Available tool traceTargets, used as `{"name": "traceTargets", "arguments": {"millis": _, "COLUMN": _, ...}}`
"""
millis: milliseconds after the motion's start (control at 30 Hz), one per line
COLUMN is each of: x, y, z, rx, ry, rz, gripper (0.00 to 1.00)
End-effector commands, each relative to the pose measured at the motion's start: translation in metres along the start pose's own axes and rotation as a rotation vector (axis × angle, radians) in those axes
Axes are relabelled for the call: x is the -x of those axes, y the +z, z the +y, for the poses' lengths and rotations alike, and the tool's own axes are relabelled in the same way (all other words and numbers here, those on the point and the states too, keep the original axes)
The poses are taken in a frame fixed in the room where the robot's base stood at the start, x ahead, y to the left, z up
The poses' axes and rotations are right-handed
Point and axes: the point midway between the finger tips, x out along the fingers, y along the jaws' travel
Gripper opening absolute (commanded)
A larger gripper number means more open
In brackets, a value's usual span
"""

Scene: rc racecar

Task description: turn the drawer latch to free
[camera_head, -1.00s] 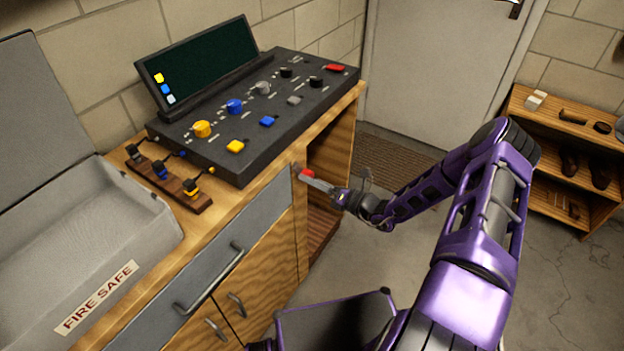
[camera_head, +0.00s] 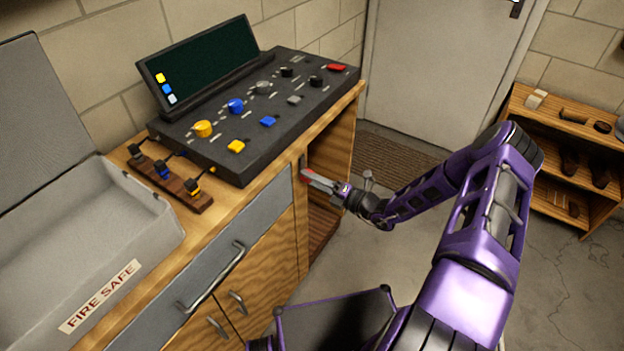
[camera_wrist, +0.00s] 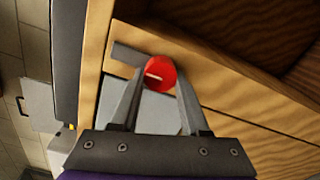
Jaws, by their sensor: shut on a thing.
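The drawer latch is a round red knob with a pale mark on its face. In the wrist view the red knob (camera_wrist: 160,74) sits between my two fingers, and a dark grey bar (camera_wrist: 128,53) shows beside it. My gripper (camera_wrist: 157,90) is shut on the knob.
A black control console (camera_head: 262,110) with colored knobs stands on the wooden counter. A grey open fire-safe box (camera_head: 90,235) is at the left. An open wooden bay (camera_head: 335,165) lies behind my gripper. A wooden shelf (camera_head: 565,150) stands at the right.

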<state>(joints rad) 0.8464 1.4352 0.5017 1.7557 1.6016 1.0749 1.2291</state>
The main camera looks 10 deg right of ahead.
Motion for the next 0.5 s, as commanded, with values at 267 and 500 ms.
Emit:
{"name": "traceTargets", "arguments": {"millis": 267, "x": 0.0006, "y": -0.0006, "z": -0.0006, "rx": -0.004, "ry": -0.001, "rz": 0.000, "gripper": 0.00}}
{"name": "traceTargets", "arguments": {"millis": 500, "x": 0.0004, "y": -0.0004, "z": -0.0004, "rx": -0.003, "ry": -0.001, "rz": 0.000, "gripper": 0.75}}
